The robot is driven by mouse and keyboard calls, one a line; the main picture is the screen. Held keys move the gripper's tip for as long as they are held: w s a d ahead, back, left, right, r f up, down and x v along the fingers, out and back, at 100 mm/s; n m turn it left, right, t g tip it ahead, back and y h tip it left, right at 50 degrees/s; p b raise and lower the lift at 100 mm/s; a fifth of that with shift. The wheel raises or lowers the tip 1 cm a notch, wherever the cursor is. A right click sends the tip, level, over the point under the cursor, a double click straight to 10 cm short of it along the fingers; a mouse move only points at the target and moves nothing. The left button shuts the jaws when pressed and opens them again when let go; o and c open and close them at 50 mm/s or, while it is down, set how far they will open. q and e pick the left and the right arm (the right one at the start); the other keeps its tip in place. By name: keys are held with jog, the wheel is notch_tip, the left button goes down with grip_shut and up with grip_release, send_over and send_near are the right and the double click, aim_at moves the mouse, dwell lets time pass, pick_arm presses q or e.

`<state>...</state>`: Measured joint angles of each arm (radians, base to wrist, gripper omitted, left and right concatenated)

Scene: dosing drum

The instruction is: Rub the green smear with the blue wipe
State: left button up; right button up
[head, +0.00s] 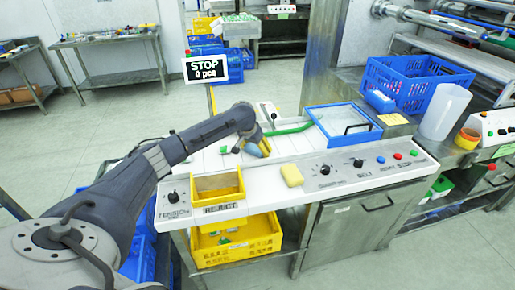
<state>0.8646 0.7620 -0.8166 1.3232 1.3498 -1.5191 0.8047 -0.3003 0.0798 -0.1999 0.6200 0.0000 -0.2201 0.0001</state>
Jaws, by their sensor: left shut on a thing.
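My left gripper (258,147) reaches in over the white slatted belt top and is shut on a small grey-blue thing (253,151), which looks like the blue wipe. The wipe is low, close to the belt surface; whether it touches is too small to tell. A long green streak (290,129) lies just beyond and right of the gripper, apart from the wipe. A small green patch (223,150) shows left of the gripper. I cannot tell for sure which green mark is the smear. My right gripper is not in view.
A blue crate (415,82) and white cylinder (444,111) stand at the right. A STOP sign (205,69) rises behind.

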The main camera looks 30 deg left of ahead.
pick_arm(q)
jog(key=shift+w+d+r, duration=0.1)
jog(key=shift+r, duration=3.95)
jog(key=shift+r, duration=0.1)
